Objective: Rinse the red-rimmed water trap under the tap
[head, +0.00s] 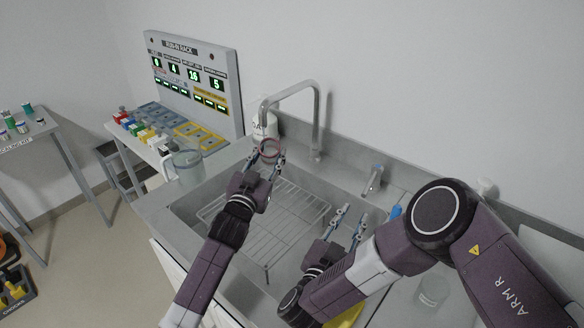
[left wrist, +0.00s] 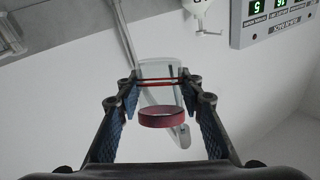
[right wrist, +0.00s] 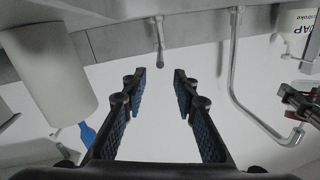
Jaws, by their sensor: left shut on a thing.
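The red-rimmed water trap (head: 270,146) is a small clear cup with a red ring. My left gripper (head: 266,158) is shut on it over the back left of the sink. The trap also shows between the left fingers in the left wrist view (left wrist: 161,118). The grey tap (head: 319,110) arches over the sink, its spout end close above the trap; I see no water running. My right gripper (head: 348,222) is open and empty over the right part of the sink.
A wire rack (head: 300,206) lies in the sink (head: 184,210). A clear jug (head: 187,167) stands on the left counter, and a soap bottle (head: 262,128) stands behind the trap. A blue tool (head: 395,212) and a clear cup (head: 432,292) are at the right.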

